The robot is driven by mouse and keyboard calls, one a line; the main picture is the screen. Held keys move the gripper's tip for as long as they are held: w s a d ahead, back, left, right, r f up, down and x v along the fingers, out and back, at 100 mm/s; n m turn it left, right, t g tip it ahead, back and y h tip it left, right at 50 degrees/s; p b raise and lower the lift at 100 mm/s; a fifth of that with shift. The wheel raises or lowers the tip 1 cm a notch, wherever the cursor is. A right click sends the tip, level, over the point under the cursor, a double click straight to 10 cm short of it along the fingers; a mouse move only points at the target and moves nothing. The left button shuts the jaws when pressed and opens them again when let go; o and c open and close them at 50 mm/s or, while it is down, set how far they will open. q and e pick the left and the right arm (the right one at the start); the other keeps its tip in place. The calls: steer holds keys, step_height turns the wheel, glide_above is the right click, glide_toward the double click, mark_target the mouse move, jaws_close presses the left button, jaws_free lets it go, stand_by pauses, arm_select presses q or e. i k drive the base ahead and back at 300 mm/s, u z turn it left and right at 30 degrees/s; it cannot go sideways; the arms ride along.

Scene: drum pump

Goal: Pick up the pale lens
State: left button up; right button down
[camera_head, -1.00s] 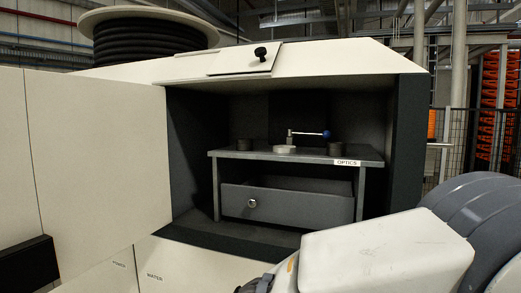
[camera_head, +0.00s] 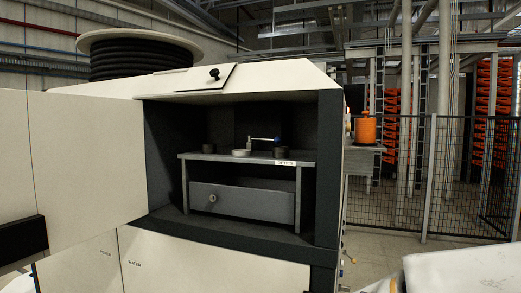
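A small pale disc (camera_head: 241,152) lies on top of the grey shelf labelled OPTICS (camera_head: 220,157), inside the open cabinet (camera_head: 328,170). It may be the pale lens; I cannot tell for sure at this size. A lever with a blue knob (camera_head: 277,141) stands right by the disc. A drawer (camera_head: 240,203) with a round knob sits under the shelf top; its inside is hidden. Neither of my grippers shows in this view. Only a pale part of my arm shows at the bottom right corner.
Two dark round pieces (camera_head: 208,149) (camera_head: 280,153) stand on the shelf. The cabinet door (camera_head: 80,185) is swung open at left. An orange container (camera_head: 366,130) stands on a side ledge to the right. A mesh fence (camera_head: 440,180) is behind open floor.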

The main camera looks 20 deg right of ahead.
mark_target(207, 148)
steer(key=z, duration=0.7)
steer(key=i, duration=0.4)
